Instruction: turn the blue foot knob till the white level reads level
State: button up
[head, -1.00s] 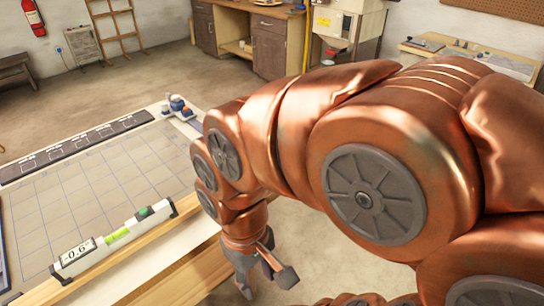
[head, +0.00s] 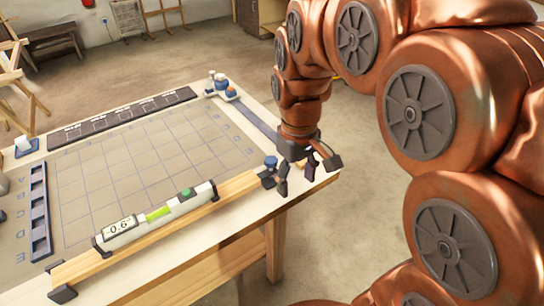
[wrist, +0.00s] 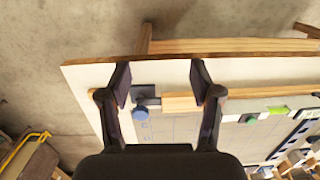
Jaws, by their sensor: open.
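The white level (head: 160,214) lies along a wooden lath (head: 235,187) near the table's front edge. Its display reads -0.6, and it has a yellow-green vial and a green mark. The blue foot knob (head: 270,161) is at the lath's right end, close beside my gripper (head: 303,176). In the wrist view the knob (wrist: 141,114) shows near the left finger, with the lath's end between the fingers. My gripper (wrist: 161,84) is open and holds nothing. Whether a finger touches the knob cannot be told.
A gridded mat (head: 150,165) covers much of the table. A small tray with bottles (head: 222,88) stands at the far corner, and a dark slotted strip (head: 120,118) runs along the back. A wooden easel (head: 12,85) stands at the left.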

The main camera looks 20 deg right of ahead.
aim_at(271, 159)
jog(key=w+n, duration=0.1)
jog(key=w, duration=0.4)
jog(key=w+n, duration=0.1)
jog(key=w, duration=0.5)
jog(key=w+f+n+t, duration=0.1)
jog(key=w+n, duration=0.1)
jog(key=w, duration=0.3)
jog(key=shift+w+a+f, duration=0.1)
jog(key=shift+w+a, duration=0.05)
jog(key=shift+w, duration=0.25)
jog(key=shift+w+f, duration=0.2)
jog(key=shift+f, duration=0.2)
notch_tip(271, 159, down, 5)
jog(key=shift+s+f+p, duration=0.15)
jog(key=shift+f+p, duration=0.05)
jog(key=shift+p, duration=0.35)
jog(key=shift+f, duration=0.85)
jog(key=c, duration=1.1)
